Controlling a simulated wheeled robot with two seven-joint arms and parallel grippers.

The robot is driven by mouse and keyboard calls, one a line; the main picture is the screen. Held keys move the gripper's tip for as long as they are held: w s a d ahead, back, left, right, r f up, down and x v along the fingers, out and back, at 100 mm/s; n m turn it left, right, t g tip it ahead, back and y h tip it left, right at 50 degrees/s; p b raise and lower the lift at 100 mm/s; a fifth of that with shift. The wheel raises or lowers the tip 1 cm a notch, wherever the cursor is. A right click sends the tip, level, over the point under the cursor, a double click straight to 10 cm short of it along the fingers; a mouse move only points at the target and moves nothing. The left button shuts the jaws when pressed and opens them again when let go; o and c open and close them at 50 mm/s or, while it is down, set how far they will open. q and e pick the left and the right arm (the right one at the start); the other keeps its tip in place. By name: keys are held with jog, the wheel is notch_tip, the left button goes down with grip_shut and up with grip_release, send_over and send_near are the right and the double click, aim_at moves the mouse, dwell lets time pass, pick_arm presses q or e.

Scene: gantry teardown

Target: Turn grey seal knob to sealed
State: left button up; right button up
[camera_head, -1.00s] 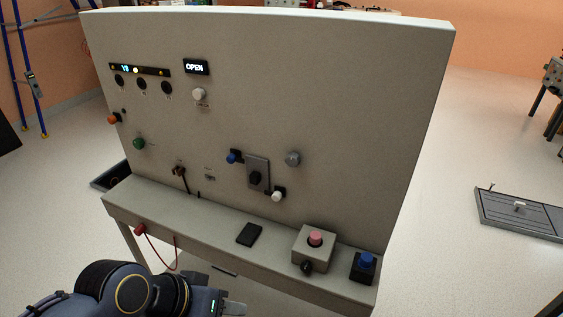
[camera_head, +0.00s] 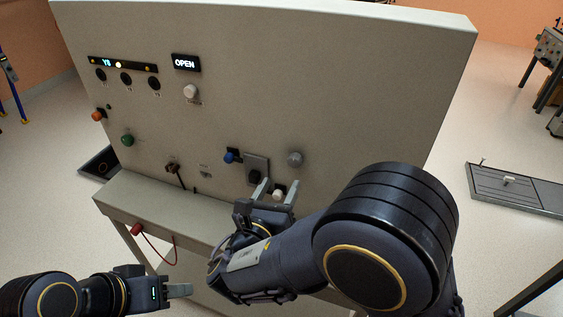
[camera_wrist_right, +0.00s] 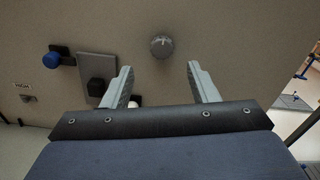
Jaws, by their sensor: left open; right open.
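The grey round knob (camera_head: 295,159) sits on the upright panel, right of the switch plate. It also shows in the right wrist view (camera_wrist_right: 162,46), with a pale mark on its face. My right gripper (camera_head: 278,190) is open and empty below the knob. In the right wrist view its fingertips (camera_wrist_right: 160,70) stand apart, with the knob above and between them, not touching. My left gripper (camera_head: 180,290) is low at the left, away from the panel controls. A lit display (camera_head: 185,63) reads OPEN, above a whitish knob (camera_head: 190,91).
A blue knob (camera_head: 230,156), the switch plate (camera_head: 256,165) and a white knob (camera_head: 278,195) are close to my right gripper. A shelf (camera_head: 130,200) runs along the panel's foot; my right arm hides its right part. The panel right of the grey knob is bare.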

aim_at(293, 163)
jog(key=p+x, duration=0.1)
jog(key=x, duration=0.6)
jog(key=shift+w+d+p, duration=0.15)
jog(key=shift+w+p, duration=0.05)
jog(key=shift+p, duration=0.1)
jog(key=shift+f, duration=0.1)
jog(key=c, duration=1)
